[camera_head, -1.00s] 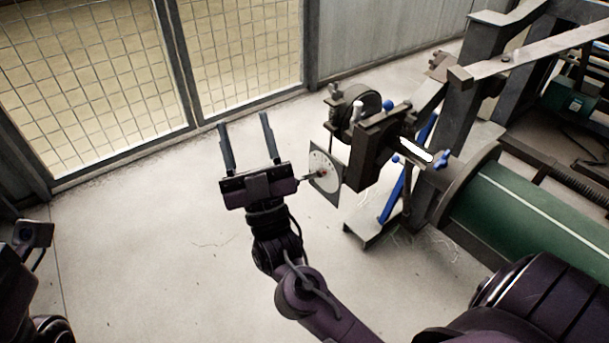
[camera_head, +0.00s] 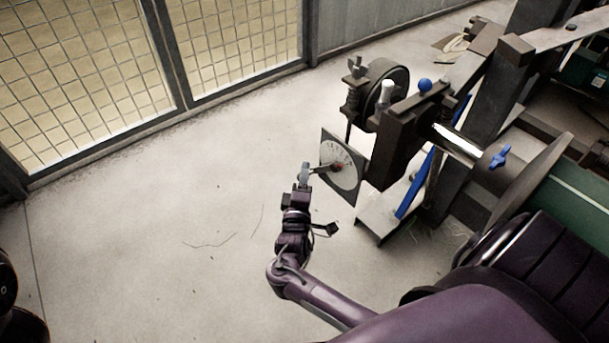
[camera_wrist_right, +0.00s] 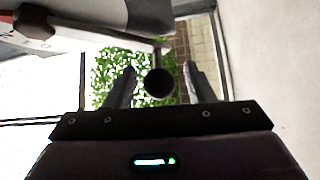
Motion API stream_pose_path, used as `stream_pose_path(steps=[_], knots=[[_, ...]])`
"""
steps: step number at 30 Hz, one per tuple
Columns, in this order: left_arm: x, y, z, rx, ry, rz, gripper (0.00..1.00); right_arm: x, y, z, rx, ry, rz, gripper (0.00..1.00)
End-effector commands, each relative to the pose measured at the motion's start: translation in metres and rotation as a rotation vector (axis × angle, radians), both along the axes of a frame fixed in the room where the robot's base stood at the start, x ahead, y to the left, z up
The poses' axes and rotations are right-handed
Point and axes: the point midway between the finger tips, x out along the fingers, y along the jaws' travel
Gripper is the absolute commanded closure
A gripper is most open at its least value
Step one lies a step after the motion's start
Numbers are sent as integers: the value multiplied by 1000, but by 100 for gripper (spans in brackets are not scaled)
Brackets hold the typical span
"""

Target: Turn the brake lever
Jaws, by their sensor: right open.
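My right gripper (camera_head: 304,172) is at the lever's outer end, seen edge-on in the head view. A dark round knob end (camera_wrist_right: 159,83) shows between the two fingers of the open right gripper (camera_wrist_right: 165,82), with gaps on both sides. My left gripper is out of view.
The dial is beside a dark machine frame (camera_head: 395,145) with a wheel (camera_head: 385,88), a blue ball knob (camera_head: 425,85) and a blue wing handle (camera_head: 499,157). A green roller (camera_head: 585,195) lies at right. Mesh fencing (camera_head: 80,80) stands behind. The floor (camera_head: 150,230) left is clear.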

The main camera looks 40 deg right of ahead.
Motion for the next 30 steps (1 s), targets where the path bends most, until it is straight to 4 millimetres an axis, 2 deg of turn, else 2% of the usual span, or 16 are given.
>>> stream_pose_path(steps=[6, 14, 25, 30], knots=[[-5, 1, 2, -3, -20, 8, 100, 14, -13, 1, 1, -2, 0, 52], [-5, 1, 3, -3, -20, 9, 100, 15, -13, 2, 1, -1, 1, 52], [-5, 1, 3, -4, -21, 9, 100, 15, -13, 2, 1, -1, 1, 99], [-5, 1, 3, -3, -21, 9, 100, 15, -13, 2, 2, -1, 1, 100]])
